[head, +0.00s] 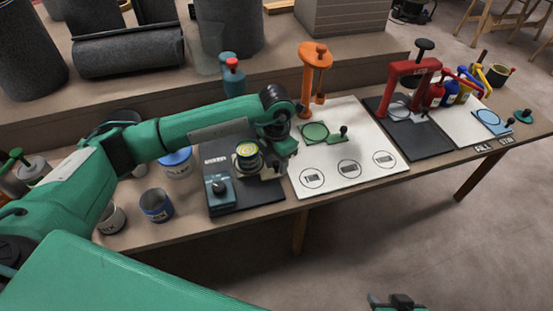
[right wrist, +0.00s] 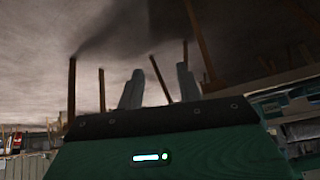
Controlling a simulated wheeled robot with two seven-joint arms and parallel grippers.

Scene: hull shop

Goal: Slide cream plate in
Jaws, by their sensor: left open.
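A cream plate (head: 268,173) shows only in part on the dark scale-like base (head: 247,203), beside and under a small can with a yellow-green top (head: 248,152). My left gripper (head: 277,160) is just right of that can, over the plate's right side. It is open, but the wrist hides its fingers and any handle, and I cannot tell whether they touch. My right gripper (head: 398,302) is low at the bottom edge, away from the table. In the right wrist view its two grey fingers (right wrist: 158,88) stand apart with nothing between them.
A white board (head: 342,153) carries a green plate with a black knob (head: 314,131) and an orange stand (head: 313,75). A red press (head: 408,85) and a blue plate (head: 491,119) are further right. Open cans (head: 156,205) stand left of the base.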

